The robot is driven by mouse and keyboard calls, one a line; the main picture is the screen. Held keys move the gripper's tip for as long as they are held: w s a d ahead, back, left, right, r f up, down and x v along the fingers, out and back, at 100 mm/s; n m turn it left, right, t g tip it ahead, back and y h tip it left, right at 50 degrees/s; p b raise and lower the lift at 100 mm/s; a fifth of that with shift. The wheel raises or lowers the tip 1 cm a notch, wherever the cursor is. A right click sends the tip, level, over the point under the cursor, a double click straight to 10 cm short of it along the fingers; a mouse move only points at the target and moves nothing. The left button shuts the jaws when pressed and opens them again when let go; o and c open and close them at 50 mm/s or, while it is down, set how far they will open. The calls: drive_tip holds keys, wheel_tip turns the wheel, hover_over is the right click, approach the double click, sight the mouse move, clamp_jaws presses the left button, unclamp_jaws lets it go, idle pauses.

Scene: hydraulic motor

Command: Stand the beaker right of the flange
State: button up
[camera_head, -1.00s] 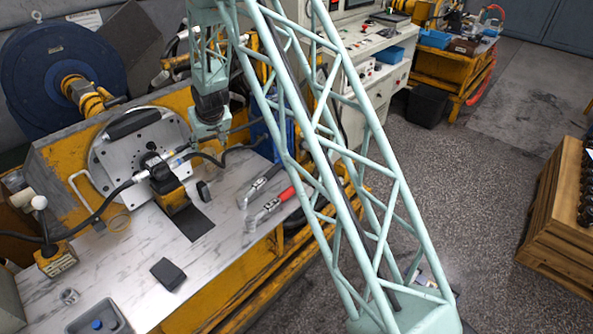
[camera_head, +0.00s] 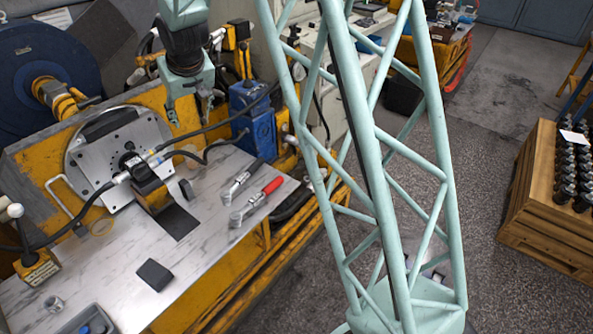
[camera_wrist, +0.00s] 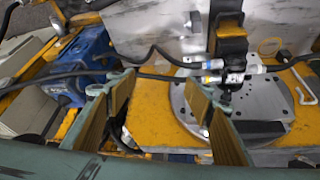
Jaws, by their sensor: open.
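A small see-through, yellowish vessel, which looks like the beaker (camera_head: 103,226), is on the bench beside the yellow block. It also shows faintly in the wrist view (camera_wrist: 268,46); whether it is upright or lying is unclear. A round metal plate with holes (camera_head: 88,158) is mounted at the back of the bench. A small metal ring-like part (camera_head: 53,303) lies near the front left. I cannot tell which of these is the flange. My gripper (camera_head: 190,108) is open and empty, raised above the back of the bench, right of the plate. Its fingers (camera_wrist: 160,84) are apart in the wrist view.
Black hoses run across the plate and behind the bench. Wrenches, one red-handled (camera_head: 257,200), lie at the right. A dark block (camera_head: 155,274) and a grey tray (camera_head: 110,325) are in front. A blue unit (camera_head: 252,118) stands behind. The front-middle marble top is partly clear.

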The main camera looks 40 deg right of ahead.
drive_tip(key=s+r+g, duration=0.1)
drive_tip(key=s+r, duration=0.8)
drive_tip(key=s, duration=0.4)
drive_tip(key=s+r, duration=0.8)
drive_tip(key=s, duration=0.5)
drive_tip(key=s+r+g, duration=0.1)
drive_tip(key=s+r, duration=0.1)
drive_tip(key=s, duration=2.9)
drive_tip(key=shift+s+a, duration=0.3)
drive_tip(key=shift+a, duration=0.05)
drive_tip(key=shift+f, duration=0.1)
drive_tip(key=shift+f+b, duration=1.4)
drive_tip(key=shift+b, duration=0.25)
